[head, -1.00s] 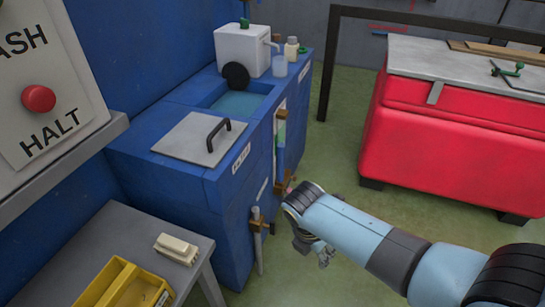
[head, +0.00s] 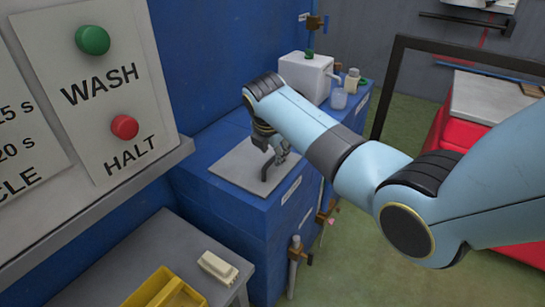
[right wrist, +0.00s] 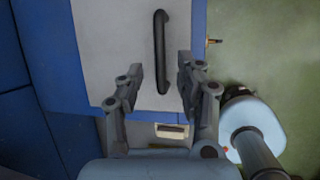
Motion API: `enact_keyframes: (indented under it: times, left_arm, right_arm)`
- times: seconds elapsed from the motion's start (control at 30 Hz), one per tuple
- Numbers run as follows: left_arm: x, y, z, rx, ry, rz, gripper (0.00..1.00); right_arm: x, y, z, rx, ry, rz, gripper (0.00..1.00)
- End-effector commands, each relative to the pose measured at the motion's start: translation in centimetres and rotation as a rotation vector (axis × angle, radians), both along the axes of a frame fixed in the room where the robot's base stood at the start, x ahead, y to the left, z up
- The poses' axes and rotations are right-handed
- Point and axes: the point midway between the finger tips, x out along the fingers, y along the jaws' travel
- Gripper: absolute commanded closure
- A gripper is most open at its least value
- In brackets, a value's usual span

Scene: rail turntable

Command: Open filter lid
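The filter lid (head: 232,166) is a flat grey plate lying on top of the blue cabinet, with a dark bar handle (head: 266,172). In the right wrist view the lid (right wrist: 118,45) and its black handle (right wrist: 161,55) show just ahead of the fingers. My right gripper (head: 277,155) hangs over the lid at the handle. In the right wrist view it (right wrist: 161,82) is open, one finger on each side of the handle's near end; I cannot tell whether either touches it. The lid looks flat and closed. My arm hides the basin behind it. My left gripper is not in view.
A white box (head: 304,75) and small bottles (head: 352,80) stand at the cabinet's far end. Valves (head: 296,250) stick out from its front. A grey table (head: 100,272) with a yellow tray (head: 165,290) is at lower left. A sign panel with green and red buttons (head: 125,127) is left.

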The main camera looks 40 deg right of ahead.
Motion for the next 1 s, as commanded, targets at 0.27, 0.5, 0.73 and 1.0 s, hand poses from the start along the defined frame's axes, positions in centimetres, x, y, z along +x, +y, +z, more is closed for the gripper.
enact_keyframes:
  times: [0.27,0.5,0.73,1.0]
  left_arm:
    - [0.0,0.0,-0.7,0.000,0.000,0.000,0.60]
    - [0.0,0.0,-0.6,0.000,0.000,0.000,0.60]
    - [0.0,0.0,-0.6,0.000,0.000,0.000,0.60]
    - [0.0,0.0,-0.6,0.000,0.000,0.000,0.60]
  right_arm:
    - [0.9,-0.8,-2.6,0.000,0.000,-0.001,0.64]
    - [1.0,-0.9,-2.7,0.001,-0.001,-0.001,0.64]
    - [0.9,-0.9,-2.7,0.001,-0.001,-0.001,0.89]
    - [0.9,-0.9,-2.7,0.000,0.000,-0.001,1.00]
